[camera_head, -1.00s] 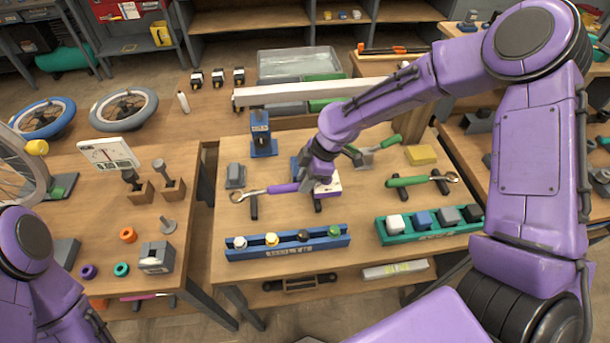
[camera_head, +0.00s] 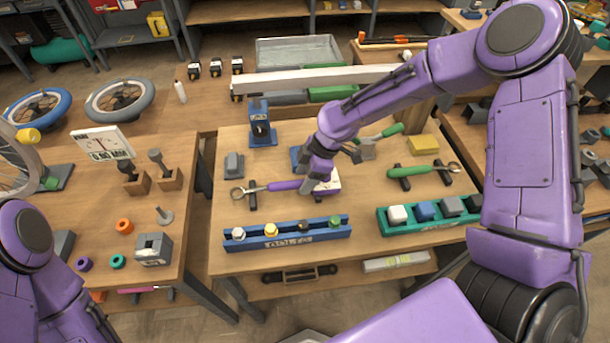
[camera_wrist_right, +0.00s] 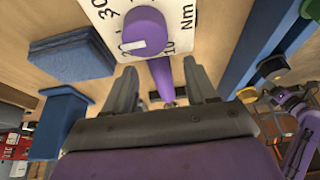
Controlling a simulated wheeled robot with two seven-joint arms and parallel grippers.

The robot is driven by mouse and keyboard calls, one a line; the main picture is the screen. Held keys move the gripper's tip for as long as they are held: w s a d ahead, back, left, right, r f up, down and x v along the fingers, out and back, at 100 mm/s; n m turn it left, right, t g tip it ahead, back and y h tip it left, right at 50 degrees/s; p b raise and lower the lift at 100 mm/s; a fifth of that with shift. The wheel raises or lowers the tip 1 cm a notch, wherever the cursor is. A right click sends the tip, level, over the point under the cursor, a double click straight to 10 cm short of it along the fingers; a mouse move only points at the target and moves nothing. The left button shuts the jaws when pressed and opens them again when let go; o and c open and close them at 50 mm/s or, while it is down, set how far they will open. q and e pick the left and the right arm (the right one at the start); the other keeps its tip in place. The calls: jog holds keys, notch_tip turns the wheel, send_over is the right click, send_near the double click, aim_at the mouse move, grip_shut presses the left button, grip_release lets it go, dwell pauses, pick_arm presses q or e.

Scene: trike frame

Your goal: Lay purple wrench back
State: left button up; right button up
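The purple wrench (camera_head: 284,186) has a metal ring end at the left and a purple handle pointing right. It lies across a small black rest (camera_head: 252,200) on the middle workbench. My right gripper (camera_head: 322,182) is low over the handle's right end. In the right wrist view the two fingers (camera_wrist_right: 163,85) stand apart, with the purple handle (camera_wrist_right: 160,76) between them and gaps visible on both sides. A white plate with an Nm scale and purple knob (camera_wrist_right: 143,30) is just beyond. My left gripper is outside the view; only part of its arm shows.
A green-handled wrench (camera_head: 418,172) lies on black rests to the right. A blue bolt tray (camera_head: 288,244) and a green socket tray (camera_head: 436,226) stand along the front. A blue stand (camera_head: 261,125) and a grey block (camera_head: 234,165) are behind and left of the wrench.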

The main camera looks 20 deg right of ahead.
jog(key=shift+r, duration=0.1)
jog(key=v, duration=1)
jog(key=shift+d+r+b, duration=0.15)
jog(key=shift+b, duration=0.15)
